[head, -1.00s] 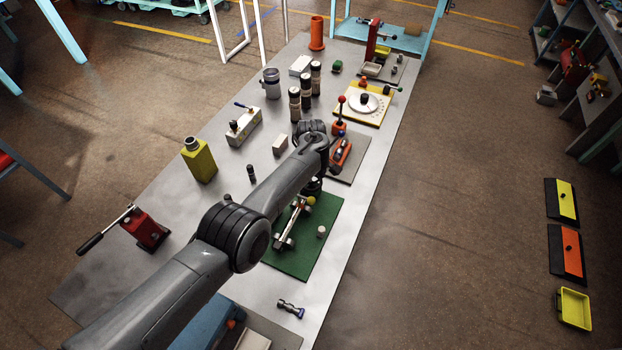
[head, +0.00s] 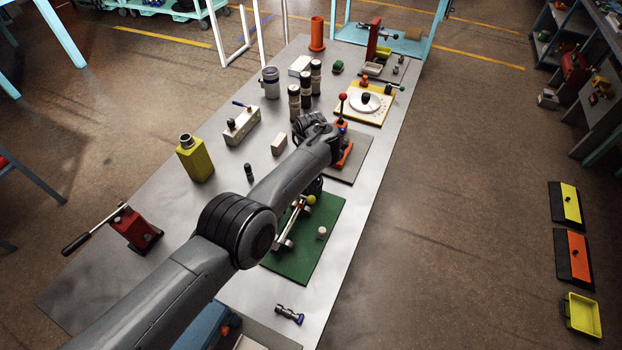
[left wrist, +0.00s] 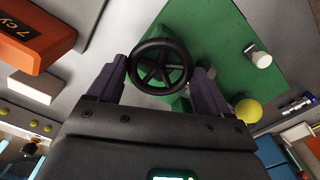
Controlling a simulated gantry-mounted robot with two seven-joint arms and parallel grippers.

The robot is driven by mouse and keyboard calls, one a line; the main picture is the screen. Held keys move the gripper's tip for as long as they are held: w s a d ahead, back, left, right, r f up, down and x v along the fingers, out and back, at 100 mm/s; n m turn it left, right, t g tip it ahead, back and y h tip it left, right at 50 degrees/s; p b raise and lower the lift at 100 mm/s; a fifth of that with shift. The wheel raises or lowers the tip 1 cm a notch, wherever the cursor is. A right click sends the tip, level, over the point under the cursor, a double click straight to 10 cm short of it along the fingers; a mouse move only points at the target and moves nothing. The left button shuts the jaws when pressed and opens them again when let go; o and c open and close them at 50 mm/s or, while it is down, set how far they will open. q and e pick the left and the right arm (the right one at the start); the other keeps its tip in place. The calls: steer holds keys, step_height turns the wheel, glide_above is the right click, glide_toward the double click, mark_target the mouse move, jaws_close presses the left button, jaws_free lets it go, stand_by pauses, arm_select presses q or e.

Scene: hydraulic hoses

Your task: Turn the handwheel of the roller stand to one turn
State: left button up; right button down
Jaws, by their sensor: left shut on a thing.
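The black spoked handwheel (left wrist: 160,66) lies between the two fingers of my left gripper (left wrist: 158,76) in the left wrist view. The fingers are shut on its rim from opposite sides. The roller stand (head: 289,226) shows in the head view as light rollers on a green plate (head: 318,248). A yellow ball (head: 311,200) is at its far end and also shows in the left wrist view (left wrist: 248,111). My left forearm and wrist cover part of the stand and most of the handwheel in the head view. My right gripper is not in view.
A small white cylinder (head: 322,232) stands on the green plate. An orange device (head: 345,152) on a grey plate is just beyond my wrist. A yellow bottle (head: 195,160) and a red lever pump (head: 134,230) stand to the left, with bare table between.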

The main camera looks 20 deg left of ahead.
arm_select(q)
steer(key=n+b, duration=0.2)
steer(key=n, duration=0.4)
steer(key=shift+f+b, duration=0.1)
steer(key=shift+b, duration=0.3)
steer(key=n+b, duration=0.1)
steer(key=n, duration=0.2)
steer(key=shift+n, duration=0.4)
steer(key=shift+n+b, duration=0.35)
steer(key=shift+n, duration=0.85)
steer(key=o, duration=1)
steer(key=shift+r, duration=0.2)
step_height(320, 180, up, 11)
steer(key=shift+f+p, duration=0.2)
steer(key=shift+p, duration=0.85)
